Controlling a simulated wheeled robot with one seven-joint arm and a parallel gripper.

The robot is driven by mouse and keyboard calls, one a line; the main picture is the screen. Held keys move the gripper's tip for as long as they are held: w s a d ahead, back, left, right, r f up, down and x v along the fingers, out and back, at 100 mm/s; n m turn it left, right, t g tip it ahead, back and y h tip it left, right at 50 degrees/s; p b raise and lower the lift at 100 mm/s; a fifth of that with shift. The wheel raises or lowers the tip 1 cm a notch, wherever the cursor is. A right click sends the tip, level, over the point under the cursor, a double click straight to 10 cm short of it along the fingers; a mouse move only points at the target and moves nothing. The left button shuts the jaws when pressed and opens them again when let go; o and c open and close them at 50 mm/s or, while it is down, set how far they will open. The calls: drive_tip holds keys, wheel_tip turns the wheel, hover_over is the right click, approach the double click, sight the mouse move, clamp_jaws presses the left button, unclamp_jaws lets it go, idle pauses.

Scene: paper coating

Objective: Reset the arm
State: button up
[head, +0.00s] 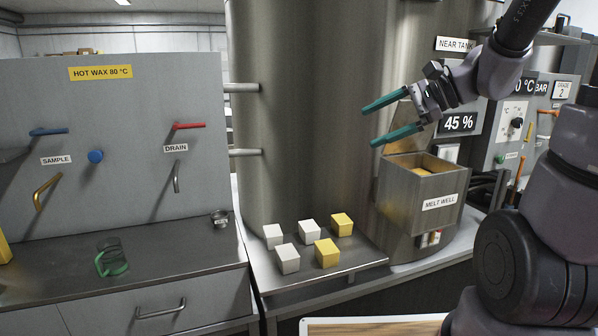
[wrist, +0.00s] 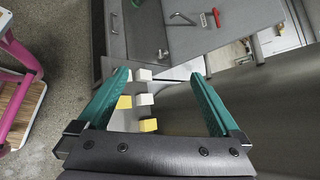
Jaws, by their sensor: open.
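My gripper (head: 372,125) is open and empty in the head view, raised in front of the big steel tank and above and left of the melt well. Its two teal fingers stand well apart and point left. In the wrist view my gripper (wrist: 160,85) has nothing between its fingers; the blocks show well beyond them. My arm reaches in from the right of the head view.
White blocks (head: 288,259) and yellow blocks (head: 328,253) sit on a steel shelf (head: 345,268). The open melt well (head: 424,200) stands right of them. A green-handled glass jug (head: 112,258) stands on the left counter (head: 190,258) below levers and taps. The tank (head: 300,110) fills the middle.

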drive_tip(key=s+d+r+n+t+h, duration=0.2)
drive_tip(key=s+d+r+n+h, duration=0.2)
drive_tip(key=s+d+n+h, duration=0.4)
drive_tip(key=shift+s+n+t+h, duration=0.4)
drive_tip(key=shift+s+n+h, duration=0.2)
drive_tip(key=shift+s, duration=0.3)
drive_tip(key=shift+r, duration=0.1)
idle(0.7)
